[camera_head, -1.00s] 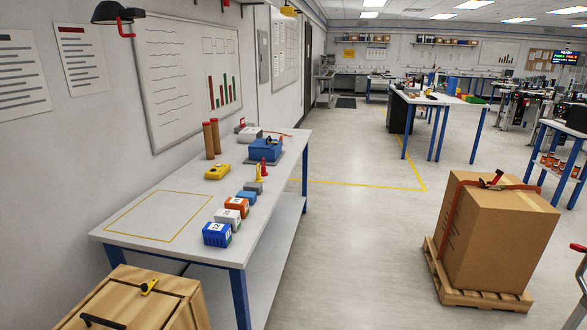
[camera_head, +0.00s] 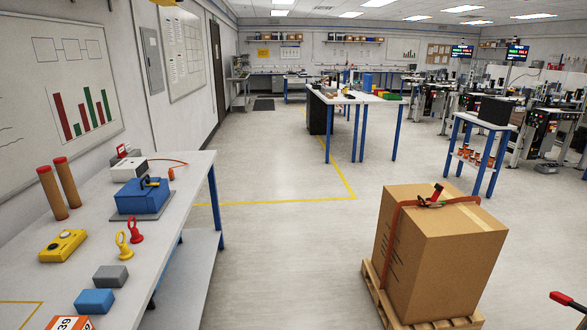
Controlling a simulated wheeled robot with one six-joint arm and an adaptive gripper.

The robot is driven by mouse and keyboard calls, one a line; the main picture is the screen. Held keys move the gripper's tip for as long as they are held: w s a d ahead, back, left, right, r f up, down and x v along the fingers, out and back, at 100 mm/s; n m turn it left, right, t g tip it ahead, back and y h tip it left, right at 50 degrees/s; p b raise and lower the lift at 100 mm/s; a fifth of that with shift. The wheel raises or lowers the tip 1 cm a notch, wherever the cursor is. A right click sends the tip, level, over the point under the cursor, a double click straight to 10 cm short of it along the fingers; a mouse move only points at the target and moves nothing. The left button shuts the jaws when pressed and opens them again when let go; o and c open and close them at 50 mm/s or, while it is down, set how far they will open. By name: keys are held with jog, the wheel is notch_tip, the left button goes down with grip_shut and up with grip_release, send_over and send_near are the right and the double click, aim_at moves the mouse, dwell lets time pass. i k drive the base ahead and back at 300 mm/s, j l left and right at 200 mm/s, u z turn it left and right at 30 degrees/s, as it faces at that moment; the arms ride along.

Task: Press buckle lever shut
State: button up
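A large cardboard box (camera_head: 435,262) stands on a wooden pallet (camera_head: 373,283) at the lower right. An orange-red strap (camera_head: 394,229) runs over its top and down its left side. A dark buckle (camera_head: 430,203) sits on the strap on top of the box. Its red-tipped lever (camera_head: 438,191) sticks up at a tilt, apart from the strap. Fine details of the buckle are too small to tell. My gripper is not in view.
A workbench (camera_head: 185,190) along the left wall holds a blue box (camera_head: 140,197), a yellow device (camera_head: 62,246) and small blocks. A red-ended handle (camera_head: 568,299) enters at the right edge. The floor (camera_head: 285,260) between bench and pallet is clear.

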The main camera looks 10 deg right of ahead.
aim_at(439, 188)
jog(key=i+z, duration=0.35)
jog(key=i, duration=0.15)
jog(key=i+j+z, duration=0.15)
jog(key=i+z, duration=0.15)
jog(key=i, duration=0.15)
jog(key=i+j+z, duration=0.45)
jog(key=i, duration=0.35)
jog(key=i+j+z, duration=0.15)
jog(key=i+j, duration=0.15)
jog(key=i, duration=0.15)
jog(key=i+j+z, duration=0.1)
jog(key=i+j, duration=0.2)
jog(key=i, duration=0.15)
